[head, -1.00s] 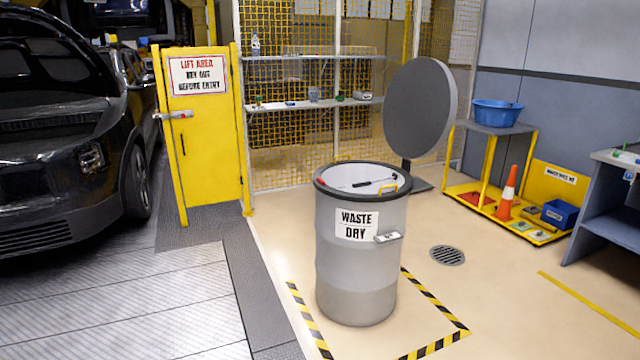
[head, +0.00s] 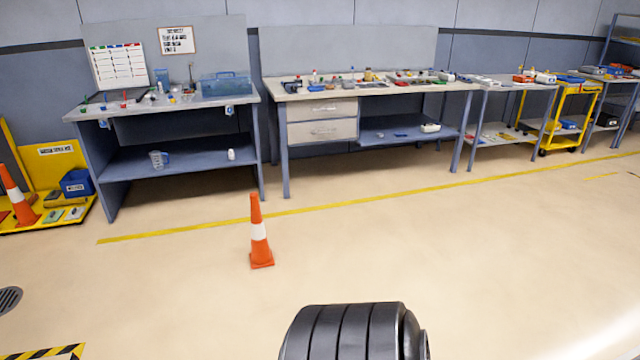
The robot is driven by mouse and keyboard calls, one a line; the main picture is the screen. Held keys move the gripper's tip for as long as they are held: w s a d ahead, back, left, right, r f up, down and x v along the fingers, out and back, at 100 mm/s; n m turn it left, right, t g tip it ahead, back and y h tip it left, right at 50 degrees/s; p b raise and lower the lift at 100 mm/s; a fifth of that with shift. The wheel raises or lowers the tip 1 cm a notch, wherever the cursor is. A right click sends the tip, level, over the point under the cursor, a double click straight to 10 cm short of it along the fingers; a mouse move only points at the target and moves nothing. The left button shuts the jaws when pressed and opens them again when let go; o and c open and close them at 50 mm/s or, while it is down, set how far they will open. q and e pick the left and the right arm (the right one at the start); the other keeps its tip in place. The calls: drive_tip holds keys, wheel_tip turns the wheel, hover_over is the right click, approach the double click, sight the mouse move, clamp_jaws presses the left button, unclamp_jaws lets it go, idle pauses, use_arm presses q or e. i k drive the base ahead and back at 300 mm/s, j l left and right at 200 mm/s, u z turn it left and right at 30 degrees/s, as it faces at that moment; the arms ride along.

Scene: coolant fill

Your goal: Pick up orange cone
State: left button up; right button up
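An orange cone (head: 258,232) with a white band stands upright on the open floor, just in front of the yellow floor line. A second orange cone (head: 16,196) with a white band stands at the left edge, on the low yellow platform, partly cut off by the picture edge. Neither of my grippers shows. A dark ribbed rounded part of my own body is at the bottom centre, well nearer than the cone on the floor.
Workbenches (head: 170,101) stand along the back wall, with a yellow cart (head: 560,122) at the right. A yellow line (head: 330,206) runs along the floor before them. A drain (head: 8,300) is at the left. The floor around the free-standing cone is clear.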

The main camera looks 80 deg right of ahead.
sight(261, 256)
drive_tip(key=l+z, duration=0.1)
drive_tip(key=z, duration=2)
drive_tip(key=i+l, duration=0.25)
drive_tip(key=i, duration=0.25)
drive_tip(key=i+l+z, duration=0.15)
drive_tip(key=i+l, duration=0.15)
drive_tip(key=i, duration=0.25)
drive_tip(key=i+l, duration=0.2)
drive_tip(key=i, duration=0.3)
